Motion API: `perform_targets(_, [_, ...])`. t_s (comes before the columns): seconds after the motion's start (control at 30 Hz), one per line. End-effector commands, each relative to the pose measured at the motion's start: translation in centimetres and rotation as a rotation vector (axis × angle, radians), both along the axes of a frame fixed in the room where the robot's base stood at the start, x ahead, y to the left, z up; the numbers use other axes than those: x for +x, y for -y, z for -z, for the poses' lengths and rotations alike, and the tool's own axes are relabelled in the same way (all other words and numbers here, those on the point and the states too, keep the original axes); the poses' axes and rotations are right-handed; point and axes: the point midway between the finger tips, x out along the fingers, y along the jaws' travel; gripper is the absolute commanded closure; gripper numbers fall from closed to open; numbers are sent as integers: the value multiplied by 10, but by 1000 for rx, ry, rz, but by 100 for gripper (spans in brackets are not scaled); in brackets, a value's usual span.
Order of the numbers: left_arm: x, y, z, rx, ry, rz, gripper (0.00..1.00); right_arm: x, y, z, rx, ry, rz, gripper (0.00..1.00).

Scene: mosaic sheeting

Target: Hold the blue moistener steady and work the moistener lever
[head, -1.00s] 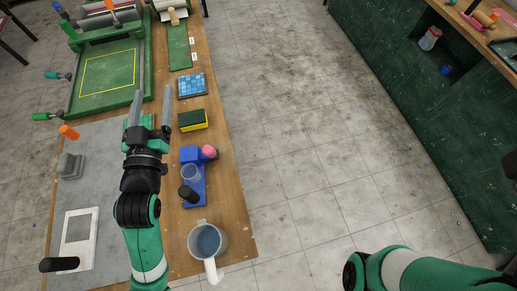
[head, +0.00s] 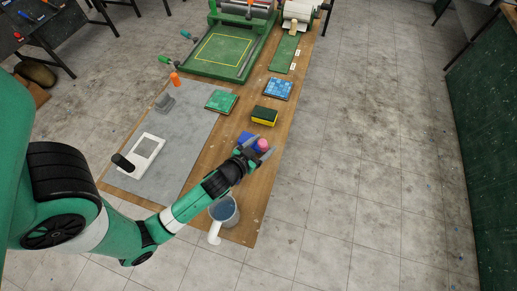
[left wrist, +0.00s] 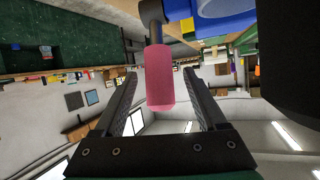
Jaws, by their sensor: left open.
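The blue moistener (head: 246,137) stands on the wooden table in the head view, largely hidden behind my left gripper. A pink grip (head: 263,145) sticks out at its right side. In the left wrist view, the pink grip (left wrist: 159,78) sits on a dark rod beside the blue body (left wrist: 228,18). My left gripper (head: 258,151) is open at the moistener. Its two fingers lie on either side of the pink grip in the left wrist view, with gaps visible on both sides. My right gripper is not in view.
A pitcher with blue liquid (head: 222,211) stands just in front, near my left forearm. Behind are a yellow-green sponge (head: 264,115), a blue tile sheet (head: 278,89) and a green tile sheet (head: 221,101). A grey mat (head: 185,150) lies left; floor is open right.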

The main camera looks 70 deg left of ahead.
Motion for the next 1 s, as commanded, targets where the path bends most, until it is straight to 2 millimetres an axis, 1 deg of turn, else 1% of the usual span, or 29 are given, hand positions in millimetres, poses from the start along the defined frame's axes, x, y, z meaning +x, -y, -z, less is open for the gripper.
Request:
perform_targets(0.03, [7,-6,3,0,2,-2,26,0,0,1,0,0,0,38])
perform_targets(0.1, [15,-11,8,1,2,-2,26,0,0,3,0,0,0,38])
perform_targets(0.2, [24,-16,12,0,1,-1,26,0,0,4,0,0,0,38])
perform_targets(0.3, [28,-19,13,1,2,-1,26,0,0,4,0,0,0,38])
perform_targets(0.53, [28,-19,13,1,1,0,26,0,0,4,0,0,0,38])
perform_targets(0.93, [28,-19,13,0,1,0,98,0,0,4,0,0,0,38])
perform_targets(1.0, [28,-19,13,0,1,0,100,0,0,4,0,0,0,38])
